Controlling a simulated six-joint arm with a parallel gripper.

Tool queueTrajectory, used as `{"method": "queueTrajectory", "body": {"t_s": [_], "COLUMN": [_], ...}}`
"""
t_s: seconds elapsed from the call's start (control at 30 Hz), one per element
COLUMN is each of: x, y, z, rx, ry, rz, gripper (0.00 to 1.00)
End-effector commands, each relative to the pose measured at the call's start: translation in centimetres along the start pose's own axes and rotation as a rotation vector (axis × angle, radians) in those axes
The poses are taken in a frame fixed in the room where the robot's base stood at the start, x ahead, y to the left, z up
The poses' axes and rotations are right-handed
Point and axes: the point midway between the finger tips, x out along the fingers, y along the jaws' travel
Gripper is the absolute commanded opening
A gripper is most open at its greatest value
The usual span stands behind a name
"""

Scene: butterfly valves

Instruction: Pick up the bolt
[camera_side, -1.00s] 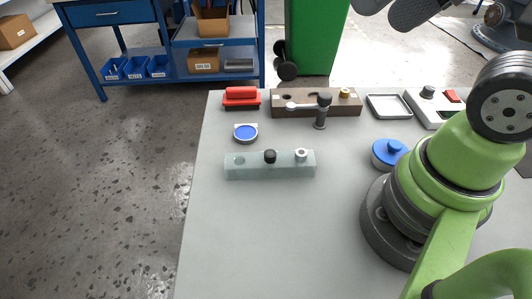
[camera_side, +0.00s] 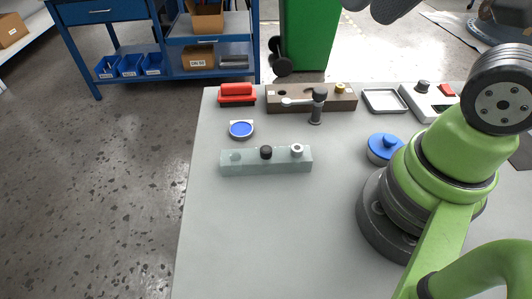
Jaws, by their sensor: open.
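I cannot tell for sure which piece is the bolt. A pale translucent block (camera_side: 245,167) on the grey table holds a dark-headed piece (camera_side: 266,152) near its middle and a light metal ring-shaped piece (camera_side: 297,150) near its right end. A round recess shows at its left end. A light rod (camera_side: 295,102) lies close to the post.
A red-handled item (camera_side: 237,92), a small blue-faced disc (camera_side: 241,129), a blue round lidded item (camera_side: 384,148), a shallow tray (camera_side: 385,100) and a white control box (camera_side: 430,100) stand around. The table (camera_side: 260,235) is clear in front of the pale block.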

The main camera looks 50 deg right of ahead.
Motion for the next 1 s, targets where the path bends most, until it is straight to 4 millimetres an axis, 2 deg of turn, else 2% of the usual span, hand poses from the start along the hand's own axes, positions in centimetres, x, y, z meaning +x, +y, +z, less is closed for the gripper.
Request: {"method": "queueTrajectory", "body": {"t_s": [0.17, 0.3, 0.43, 0.6, 0.73, 1.0], "x": [3.6, 7.7, 12.1, 17.4, 20.1, 23.0], "y": [-0.7, -1.1, -1.3, -1.1, -0.7, 0.3], "z": [-1.8, -2.7, -2.7, -1.5, -0.4, 1.2], "rx": [0.101, 0.189, 0.26, 0.331, 0.365, 0.387], "ry": [-0.126, -0.218, -0.291, -0.359, -0.386, -0.401], "rz": [0.086, 0.174, 0.266, 0.38, 0.439, 0.476], "gripper": [0.55, 0.55, 0.55, 0.55, 0.55, 0.55]}}
